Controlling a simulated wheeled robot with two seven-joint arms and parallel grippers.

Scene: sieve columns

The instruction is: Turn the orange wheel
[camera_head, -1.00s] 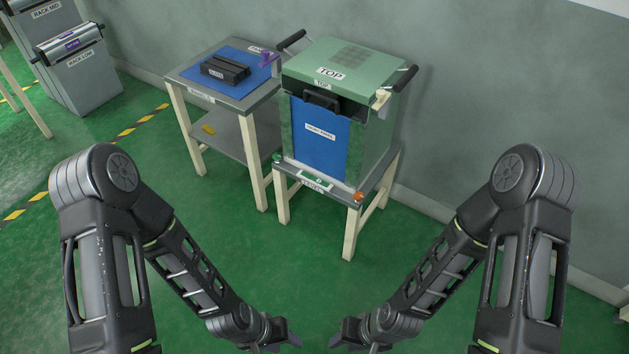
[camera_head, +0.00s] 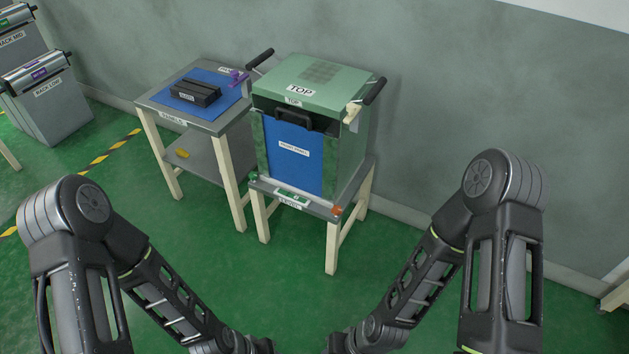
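A small orange wheel (camera_head: 337,210) sits at the front right corner of the cream-legged stand (camera_head: 331,245), below a green cabinet (camera_head: 345,150) labelled TOP. It is small in the view, so its shape is hard to make out. A green knob (camera_head: 253,176) is at the stand's front left corner. My left and right arms come in from the lower left and lower right, and their wrists reach the bottom edge. Both grippers' fingers are cut off below the frame. Both arms are well short of the orange wheel, with green floor between.
The cabinet has a blue front panel (camera_head: 292,165) with a black handle, and black side handles. Left of it, a side table (camera_head: 225,121) holds a blue mat with a black block and a purple piece. Grey racks (camera_head: 58,105) stand far left. Floor in front is clear; a wall (camera_head: 450,100) is behind.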

